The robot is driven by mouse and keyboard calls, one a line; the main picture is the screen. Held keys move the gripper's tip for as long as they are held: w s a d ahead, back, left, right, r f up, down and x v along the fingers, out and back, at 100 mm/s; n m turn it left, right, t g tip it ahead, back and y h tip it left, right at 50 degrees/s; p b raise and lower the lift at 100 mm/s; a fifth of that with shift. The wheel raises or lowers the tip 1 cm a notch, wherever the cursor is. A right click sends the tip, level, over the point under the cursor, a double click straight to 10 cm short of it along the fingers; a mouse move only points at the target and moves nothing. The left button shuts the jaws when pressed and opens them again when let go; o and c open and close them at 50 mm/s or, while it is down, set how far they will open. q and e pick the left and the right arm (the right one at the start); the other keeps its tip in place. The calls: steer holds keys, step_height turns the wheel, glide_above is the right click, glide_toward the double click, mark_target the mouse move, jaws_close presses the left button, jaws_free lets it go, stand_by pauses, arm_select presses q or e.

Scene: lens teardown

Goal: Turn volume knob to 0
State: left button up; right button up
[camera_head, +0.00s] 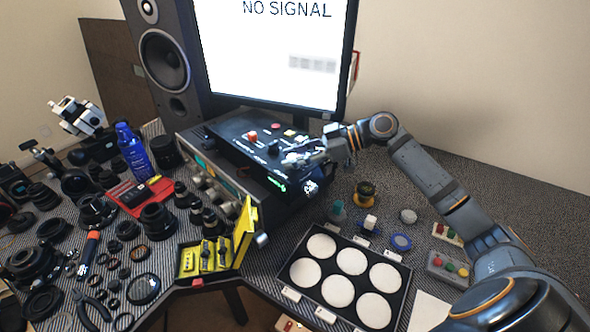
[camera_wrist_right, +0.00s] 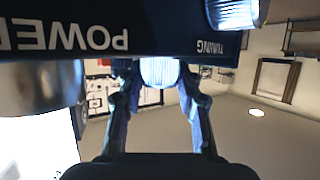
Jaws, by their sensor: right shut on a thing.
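A black radio-like device (camera_head: 238,132) sits on top of a grey instrument, under the monitor. My right gripper (camera_head: 316,156) reaches over the device's right end in the head view. The panel appears upside down there, with the words POWER and TUNING beside the knob. The gripped knob's own label and pointer cannot be made out. A second ribbed knob (camera_wrist_right: 234,14) is by TUNING. My left gripper is not in view.
A grey instrument with knobs (camera_head: 208,183) stands under the device. A monitor (camera_head: 275,50) and speaker (camera_head: 165,60) are behind it. A tray with white discs (camera_head: 300,305), a yellow case (camera_head: 245,225) and many lens parts crowd the front and left.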

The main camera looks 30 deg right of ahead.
steer(key=shift+n+g+y+b, duration=0.45)
steer(key=shift+n+g+y, duration=0.15)
steer(key=shift+n+g, duration=0.9)
steer(key=shift+g, duration=0.1)
steer(key=o, duration=1.2)
steer(key=shift+c, duration=0.2)
steer(key=v, duration=1.2)
